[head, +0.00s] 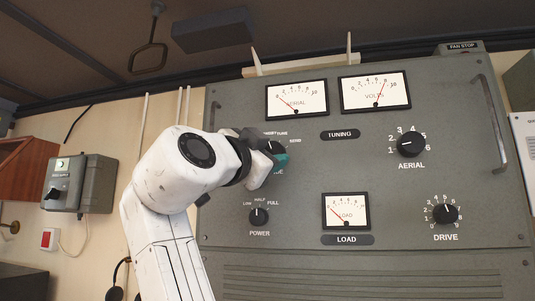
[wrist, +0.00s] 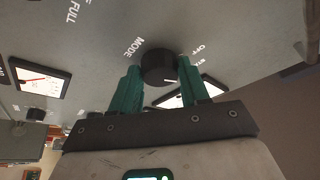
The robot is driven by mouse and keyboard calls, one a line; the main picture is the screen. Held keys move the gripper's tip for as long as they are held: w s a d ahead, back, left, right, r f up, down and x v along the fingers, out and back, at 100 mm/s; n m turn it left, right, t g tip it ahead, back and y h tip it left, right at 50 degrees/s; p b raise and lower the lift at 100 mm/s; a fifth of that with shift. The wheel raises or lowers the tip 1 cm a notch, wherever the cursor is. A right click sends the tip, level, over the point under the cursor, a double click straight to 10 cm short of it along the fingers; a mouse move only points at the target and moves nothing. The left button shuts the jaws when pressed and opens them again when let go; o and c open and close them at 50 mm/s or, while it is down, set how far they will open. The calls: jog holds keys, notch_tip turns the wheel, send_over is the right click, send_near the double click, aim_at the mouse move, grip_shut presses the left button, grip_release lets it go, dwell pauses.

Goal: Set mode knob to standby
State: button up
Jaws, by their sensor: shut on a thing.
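The mode knob (wrist: 158,67) is round and black, on the grey transmitter panel. In the wrist view it sits between the two teal fingers of my gripper (wrist: 157,72), which are shut on its sides. The "MODE" lettering is left of it, and "OFF" and a partly hidden "STA" are to its right. A short pale mark shows on the knob's lower edge, but I cannot tell which setting it points to. In the head view my gripper (head: 279,157) covers most of the knob and part of its lettering.
The power knob (head: 259,216) is just below my gripper. Metal handles (head: 496,120) stand out at the panel's sides. A grey box (head: 80,184) hangs at left.

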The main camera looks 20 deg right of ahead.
jog(key=o, duration=1)
jog(key=shift+o, duration=0.2)
jog(key=b+v, duration=0.3)
jog(key=v, duration=0.7)
jog(key=shift+s+a+b, duration=0.25)
jog(key=shift+s+b, duration=0.05)
jog(key=shift+f, duration=0.15)
